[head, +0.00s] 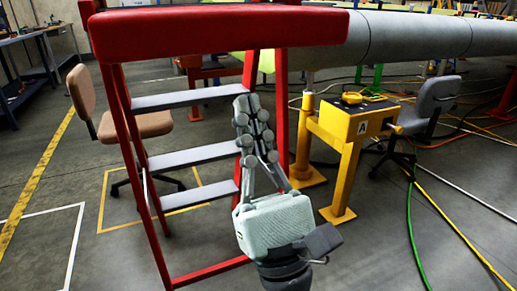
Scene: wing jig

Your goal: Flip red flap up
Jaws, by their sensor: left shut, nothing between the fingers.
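A long red panel (215,32) with rounded edges crosses the top left of the head view; it looks like the red flap. It lies roughly level, and its right end meets the grey wing body (415,38). My left gripper (246,102) points up from the bottom centre, with its fingers together and nothing held. In the picture its tips are below the panel's lower edge, with a gap between; the depth between them is hard to tell. My right gripper is out of view.
Red steps with grey treads (190,155) stand under the panel, behind my left gripper. A yellow stand (350,125), a grey chair (430,105) and cables (412,225) are to the right. A tan chair (150,124) stands left. Floor at lower left is clear.

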